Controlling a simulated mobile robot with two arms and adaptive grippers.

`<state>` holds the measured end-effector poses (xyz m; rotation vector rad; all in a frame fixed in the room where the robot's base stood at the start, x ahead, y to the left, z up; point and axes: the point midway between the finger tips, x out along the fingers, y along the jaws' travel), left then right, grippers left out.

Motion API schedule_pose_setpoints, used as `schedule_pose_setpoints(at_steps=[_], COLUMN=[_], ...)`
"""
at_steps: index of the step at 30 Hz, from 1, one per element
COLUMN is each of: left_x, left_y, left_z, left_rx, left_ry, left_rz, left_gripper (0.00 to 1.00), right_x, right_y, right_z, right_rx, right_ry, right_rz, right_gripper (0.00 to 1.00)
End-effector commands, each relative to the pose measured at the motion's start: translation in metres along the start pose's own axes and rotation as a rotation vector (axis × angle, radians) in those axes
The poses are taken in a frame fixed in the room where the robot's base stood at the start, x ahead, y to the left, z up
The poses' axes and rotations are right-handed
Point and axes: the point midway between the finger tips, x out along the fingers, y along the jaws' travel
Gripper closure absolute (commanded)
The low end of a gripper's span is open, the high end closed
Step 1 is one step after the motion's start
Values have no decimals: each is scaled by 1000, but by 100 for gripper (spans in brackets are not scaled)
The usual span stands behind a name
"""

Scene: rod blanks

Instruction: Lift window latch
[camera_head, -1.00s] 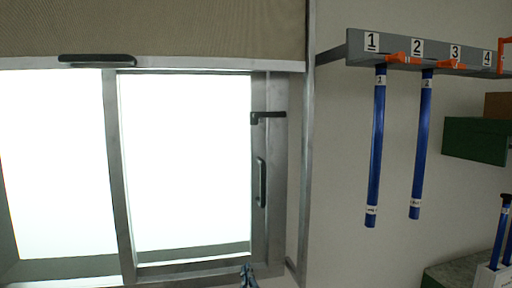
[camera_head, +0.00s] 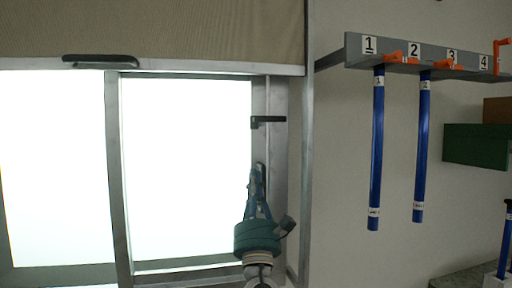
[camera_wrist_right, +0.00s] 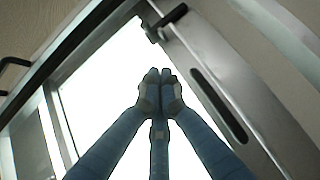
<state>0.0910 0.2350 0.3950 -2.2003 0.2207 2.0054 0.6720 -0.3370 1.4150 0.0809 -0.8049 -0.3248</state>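The window latch (camera_head: 268,120) is a short dark lever on the right-hand frame of the sliding window, lying about level in the head view. It also shows at the top of the right wrist view (camera_wrist_right: 166,22). My right gripper (camera_head: 258,168) has blue fingers pointing up, their tips together with nothing between them. In the head view it is below the latch, in front of the dark pull handle (camera_head: 265,172), which it partly hides. In the right wrist view the fingertips (camera_wrist_right: 160,76) are apart from the latch in the picture. My left gripper is not in view.
A brown blind (camera_head: 170,32) with a dark handle (camera_head: 100,61) hangs above the bright panes. At right, a grey rack (camera_head: 400,66) numbered 1 to 4 holds two hanging blue rods (camera_head: 377,150). A green box (camera_head: 476,146) is at the far right.

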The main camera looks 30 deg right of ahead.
Motion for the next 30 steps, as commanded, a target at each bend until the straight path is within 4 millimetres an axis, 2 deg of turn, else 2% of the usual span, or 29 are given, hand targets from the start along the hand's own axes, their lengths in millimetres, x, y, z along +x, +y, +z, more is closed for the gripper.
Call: schedule_pose_setpoints(at_steps=[5,12,17,22,30], left_x=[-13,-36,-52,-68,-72], left_y=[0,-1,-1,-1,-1], left_z=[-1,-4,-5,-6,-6], left_rx=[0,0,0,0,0], left_ry=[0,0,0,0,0], left_rz=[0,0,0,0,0], left_gripper=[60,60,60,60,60], right_x=[25,78,109,122,126], right_y=[0,0,1,0,0], right_z=[4,4,8,24,28], right_rx=[-1,-2,0,1,1], right_ry=[-1,-1,0,1,1], right_rz=[-2,-2,-1,0,0], right_gripper=[100,100,100,100,100])
